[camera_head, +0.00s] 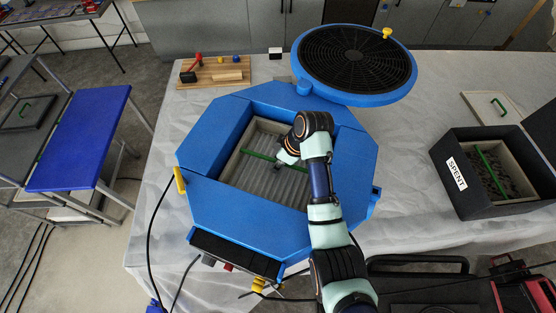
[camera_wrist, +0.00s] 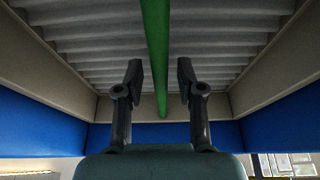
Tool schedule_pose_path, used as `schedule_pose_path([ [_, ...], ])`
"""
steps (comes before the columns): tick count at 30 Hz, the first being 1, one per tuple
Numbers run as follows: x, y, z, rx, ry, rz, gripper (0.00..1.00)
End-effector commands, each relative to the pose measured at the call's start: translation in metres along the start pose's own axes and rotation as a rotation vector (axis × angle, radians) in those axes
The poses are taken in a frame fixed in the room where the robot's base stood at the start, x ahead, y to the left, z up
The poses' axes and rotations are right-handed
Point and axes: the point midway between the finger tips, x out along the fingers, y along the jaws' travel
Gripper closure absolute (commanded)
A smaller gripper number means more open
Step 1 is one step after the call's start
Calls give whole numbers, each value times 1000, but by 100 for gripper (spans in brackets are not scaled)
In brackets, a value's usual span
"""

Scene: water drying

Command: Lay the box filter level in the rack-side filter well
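A box filter (camera_head: 238,169) with grey pleats, a pale frame and a green grip bar (camera_head: 258,155) sits in the square opening of a blue octagonal housing (camera_head: 207,197). My gripper (camera_head: 278,166) is over the filter at the bar. In the wrist view, my gripper (camera_wrist: 159,78) has its two fingers apart, one on each side of the green bar (camera_wrist: 156,45), with gaps showing. The pleats (camera_wrist: 95,45) and frame (camera_wrist: 270,65) fill the upper part there. My arm hides the filter's right part in the head view, and I cannot tell whether it lies level.
A round black-grille lid (camera_head: 355,58) stands open behind the housing. A dark box marked SPENT (camera_head: 457,174) holds a dirty filter at right. A tool board (camera_head: 215,72) lies at back left. A blue-topped table (camera_head: 80,140) and a dark green-handled panel (camera_head: 25,112) are farther left.

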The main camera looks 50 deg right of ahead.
Motion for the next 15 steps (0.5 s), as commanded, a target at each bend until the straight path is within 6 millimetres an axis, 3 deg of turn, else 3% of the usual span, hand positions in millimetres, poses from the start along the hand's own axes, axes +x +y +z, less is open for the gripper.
schedule_pose_path([
  [8,-13,1,-3,0,2,3,62],
  [15,-73,2,-2,-1,3,7,62],
])
